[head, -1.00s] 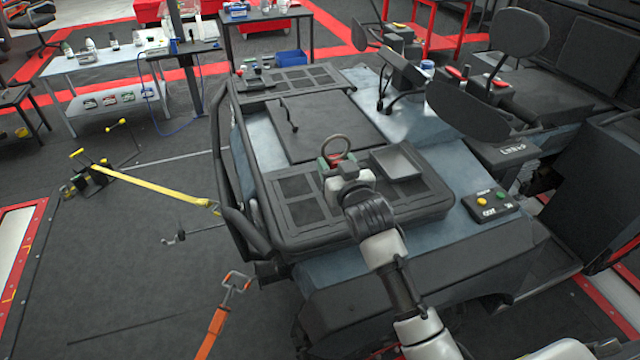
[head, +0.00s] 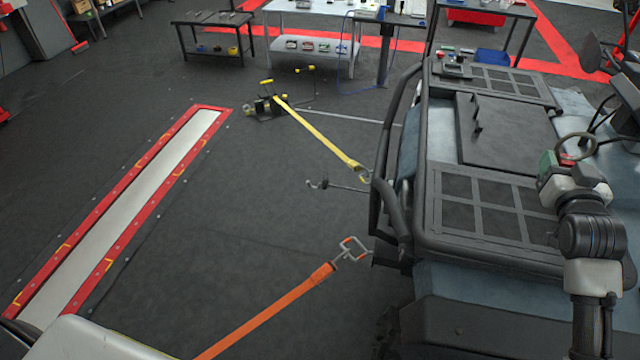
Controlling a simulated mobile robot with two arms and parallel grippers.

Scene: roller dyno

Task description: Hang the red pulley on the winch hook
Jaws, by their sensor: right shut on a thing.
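My right gripper (head: 572,182) is at the right of the head view, above the vehicle's dark front deck. It is shut on the red pulley (head: 567,159), which is mostly hidden; a small red part and a ring-shaped loop (head: 574,146) show above the jaws, beside a green part. A small dark hook (head: 318,184) is at the end of a thin rod or line left of the vehicle's front bar. It looks like the winch hook, well to the left of the pulley and apart from it. My left gripper is out of view.
A yellow strap (head: 318,135) runs from a floor anchor to the vehicle's front bar (head: 385,150). An orange strap (head: 270,310) with a metal hook (head: 352,250) reaches the bumper. Open floor lies between the bar and a red-framed strip (head: 130,215). Work tables (head: 310,22) stand behind.

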